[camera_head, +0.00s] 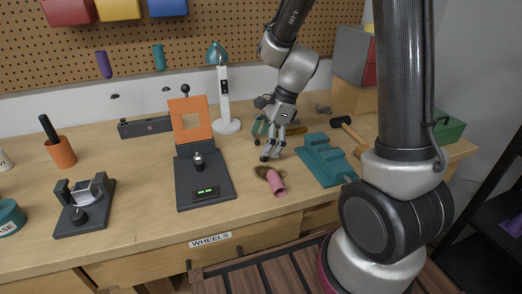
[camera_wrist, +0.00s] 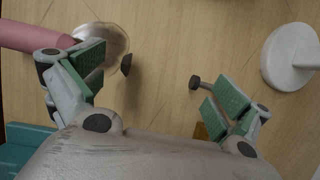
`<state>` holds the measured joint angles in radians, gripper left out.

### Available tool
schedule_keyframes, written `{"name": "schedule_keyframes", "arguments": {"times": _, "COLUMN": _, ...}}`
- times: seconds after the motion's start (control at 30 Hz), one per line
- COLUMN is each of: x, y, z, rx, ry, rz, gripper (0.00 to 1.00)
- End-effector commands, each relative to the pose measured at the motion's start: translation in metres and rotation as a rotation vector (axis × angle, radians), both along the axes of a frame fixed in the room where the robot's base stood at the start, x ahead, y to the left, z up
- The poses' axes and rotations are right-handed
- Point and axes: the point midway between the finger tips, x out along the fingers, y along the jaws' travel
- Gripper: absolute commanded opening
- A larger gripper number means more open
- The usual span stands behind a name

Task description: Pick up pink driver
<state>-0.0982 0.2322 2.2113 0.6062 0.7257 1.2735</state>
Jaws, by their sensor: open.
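The pink driver (camera_head: 277,184) lies on the workbench near its front edge, its pink part angled toward the front. A small brownish oval dish or ring (camera_head: 262,171) is at its back end; I cannot tell whether they touch. My gripper (camera_head: 271,153) points down above the bench, just behind the driver. In the wrist view my gripper (camera_wrist: 160,75) is open, its green-padded fingers wide apart with no driver between them. The pink driver (camera_wrist: 28,36) shows at the upper left, outside the left finger, partly cut off by the picture edge and partly hidden.
A teal vise-like block (camera_head: 326,160) stands close on the right, with a black-headed mallet (camera_head: 347,125) behind it. A dark stand with an orange frame (camera_head: 190,120) is on the left. A white lamp (camera_head: 226,125) stands behind. Bare wood lies between stand and driver.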

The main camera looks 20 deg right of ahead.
Motion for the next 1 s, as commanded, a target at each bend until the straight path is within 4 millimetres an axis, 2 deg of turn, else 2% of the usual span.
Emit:
{"name": "schedule_keyframes", "arguments": {"times": 0.1, "x": 0.0, "y": 0.004, "z": -0.011, "rx": -0.001, "ry": 0.002, "rz": 0.0, "gripper": 1.0}}
{"name": "schedule_keyframes", "arguments": {"times": 0.37, "x": 0.0, "y": 0.005, "z": -0.013, "rx": -0.001, "ry": -0.001, "rz": 0.0, "gripper": 0.98}}
{"name": "schedule_keyframes", "arguments": {"times": 0.6, "x": 0.0, "y": 0.005, "z": -0.013, "rx": -0.001, "ry": -0.001, "rz": 0.0, "gripper": 0.54}}
{"name": "schedule_keyframes", "arguments": {"times": 0.87, "x": 0.0, "y": 0.005, "z": -0.012, "rx": -0.001, "ry": -0.001, "rz": 0.0, "gripper": 0.53}}
{"name": "schedule_keyframes", "arguments": {"times": 1.0, "x": 0.001, "y": 0.005, "z": -0.002, "rx": 0.001, "ry": -0.005, "rz": 0.0, "gripper": 0.53}}
